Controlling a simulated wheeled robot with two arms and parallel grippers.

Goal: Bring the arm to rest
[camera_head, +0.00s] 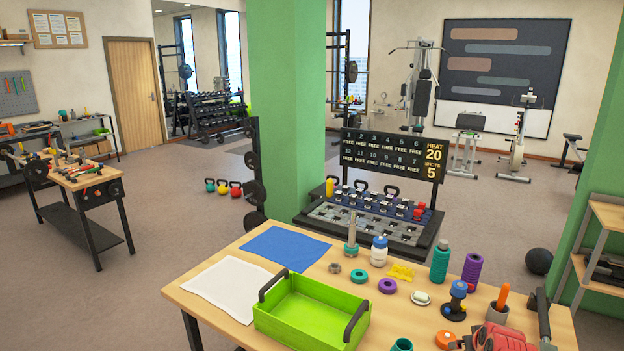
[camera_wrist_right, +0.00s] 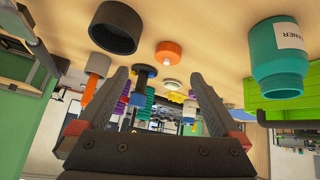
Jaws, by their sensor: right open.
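My right gripper (camera_wrist_right: 158,80) shows in the right wrist view with its two fingers spread apart and nothing between them. That view is upside down, with the tabletop (camera_wrist_right: 215,30) along its upper part. Beyond the fingers are an orange ring-shaped piece (camera_wrist_right: 168,52) and a blue-and-black spool-like piece (camera_wrist_right: 140,88). A black round piece (camera_wrist_right: 115,27) and a labelled teal jar (camera_wrist_right: 278,55) are nearer. My left gripper is out of view, and I cannot clearly make out the right one in the head view.
The wooden table (camera_head: 395,320) holds a green tray (camera_head: 300,318), a white cloth (camera_head: 228,285), a blue cloth (camera_head: 285,247) and several bottles and rings. A red object (camera_head: 498,338) is cut off at the front right. A scoreboard rack (camera_head: 380,155) stands behind.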

